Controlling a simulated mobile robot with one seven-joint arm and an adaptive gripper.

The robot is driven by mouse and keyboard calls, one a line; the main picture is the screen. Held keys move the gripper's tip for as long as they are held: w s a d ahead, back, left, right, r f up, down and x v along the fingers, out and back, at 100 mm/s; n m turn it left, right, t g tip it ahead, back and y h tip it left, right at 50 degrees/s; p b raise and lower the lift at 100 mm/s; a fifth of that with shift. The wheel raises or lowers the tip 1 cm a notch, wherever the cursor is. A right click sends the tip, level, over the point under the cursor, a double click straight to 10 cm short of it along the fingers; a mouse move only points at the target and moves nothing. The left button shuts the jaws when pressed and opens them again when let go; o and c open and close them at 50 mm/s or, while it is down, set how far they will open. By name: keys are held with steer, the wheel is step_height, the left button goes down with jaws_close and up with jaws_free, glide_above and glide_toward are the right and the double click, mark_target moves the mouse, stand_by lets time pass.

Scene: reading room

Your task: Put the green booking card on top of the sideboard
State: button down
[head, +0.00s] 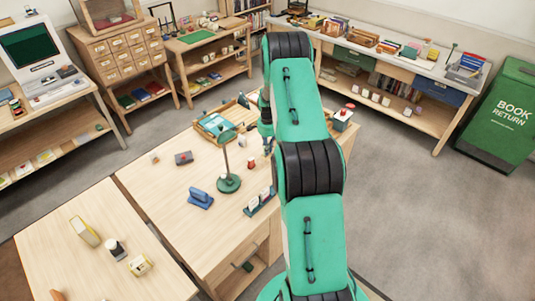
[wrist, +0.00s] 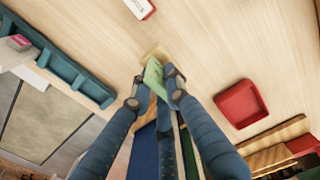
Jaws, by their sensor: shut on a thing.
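My gripper (wrist: 155,92) is shut on the green booking card (wrist: 154,76) in the wrist view, with the card's upper part showing between the fingertips. A small tan block or stand (wrist: 155,53) shows right behind the card; I cannot tell whether they touch. In the head view my gripper (head: 268,143) is over the far right part of the desk, partly hidden by my arm, and the card cannot be made out. A long low unit with a pale top (head: 390,57) along the back right wall may be the sideboard; its top holds many items.
Near my gripper are a red tray (wrist: 243,103) and a teal rack (wrist: 62,72). A green book return bin (head: 497,115) stands right. Grey floor is clear between.

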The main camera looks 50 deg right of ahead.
steer(key=shift+w+d, duration=0.1)
stand_by(0.3)
steer(key=shift+f, duration=1.7)
steer(key=shift+f, duration=0.15)
steer(key=c, duration=1.7)
jaws_free()
step_height(320, 180, up, 12)
steer(key=shift+r, duration=0.1)
steer(key=shift+r, duration=0.15)
